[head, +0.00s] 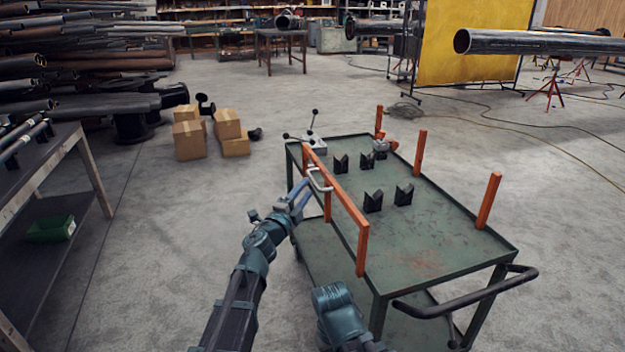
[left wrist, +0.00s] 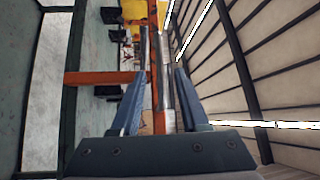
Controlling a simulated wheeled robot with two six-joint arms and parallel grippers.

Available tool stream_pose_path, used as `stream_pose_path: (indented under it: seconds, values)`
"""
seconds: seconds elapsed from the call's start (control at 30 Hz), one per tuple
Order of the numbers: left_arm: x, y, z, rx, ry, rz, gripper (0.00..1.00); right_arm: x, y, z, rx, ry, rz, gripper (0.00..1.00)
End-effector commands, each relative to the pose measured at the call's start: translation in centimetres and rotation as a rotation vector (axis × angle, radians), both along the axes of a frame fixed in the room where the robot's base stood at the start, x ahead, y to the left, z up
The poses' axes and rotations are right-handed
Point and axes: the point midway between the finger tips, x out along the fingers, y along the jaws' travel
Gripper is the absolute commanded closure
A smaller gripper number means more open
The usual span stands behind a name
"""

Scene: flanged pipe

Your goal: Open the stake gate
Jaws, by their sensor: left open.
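The stake gate (head: 335,205) is an orange bar on upright posts along the left edge of the green cart (head: 430,235). It stands upright at that edge. A pale U-shaped handle (head: 320,181) sits on the gate's upper part. My left gripper (head: 302,192) is open just left of and below the handle. In the left wrist view, the open blue fingers (left wrist: 160,95) point along the gate's orange bar (left wrist: 154,62), with greyish bars between or just beyond them. I cannot tell whether either finger touches the handle. My right gripper is out of view.
The cart top holds several black V-blocks (head: 373,201) and a clamp-like device (head: 314,142) at its far left corner. Orange stakes (head: 489,200) stand on the right edge. A black push handle (head: 466,293) juts out at the near end. Cardboard boxes (head: 189,140) lie left on open floor.

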Motion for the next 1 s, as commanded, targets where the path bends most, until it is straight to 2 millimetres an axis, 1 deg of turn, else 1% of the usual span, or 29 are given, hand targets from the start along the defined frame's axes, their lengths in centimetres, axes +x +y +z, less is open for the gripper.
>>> stream_pose_path:
  seconds: [0.03,0.2,0.33,0.6,0.67,0.7,0.83,0.87,1.0]
  values:
    - [1.5,-0.7,0.3,-0.001,0.0,-0.002,0.55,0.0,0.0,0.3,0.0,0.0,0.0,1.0]
    - [4.0,-1.9,0.7,0.0,0.0,0.0,0.55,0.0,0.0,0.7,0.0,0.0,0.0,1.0]
    - [4.7,-2.3,0.8,0.0,0.0,0.0,0.55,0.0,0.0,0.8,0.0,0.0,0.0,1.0]
    - [4.7,-2.4,0.7,0.0,0.0,0.0,0.55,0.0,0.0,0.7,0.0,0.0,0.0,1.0]
    - [4.7,-2.4,0.7,0.0,0.0,0.0,0.66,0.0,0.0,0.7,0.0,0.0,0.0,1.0]
    - [4.7,-2.4,0.7,0.0,0.0,0.0,0.73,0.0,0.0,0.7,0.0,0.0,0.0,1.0]
    - [4.7,-2.4,0.7,0.0,0.0,0.0,0.97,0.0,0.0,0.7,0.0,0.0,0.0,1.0]
    - [4.7,-2.4,0.7,0.0,0.0,0.0,1.0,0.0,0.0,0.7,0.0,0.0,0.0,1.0]
    - [4.7,-2.4,0.7,0.0,0.0,0.0,1.0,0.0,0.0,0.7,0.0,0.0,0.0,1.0]
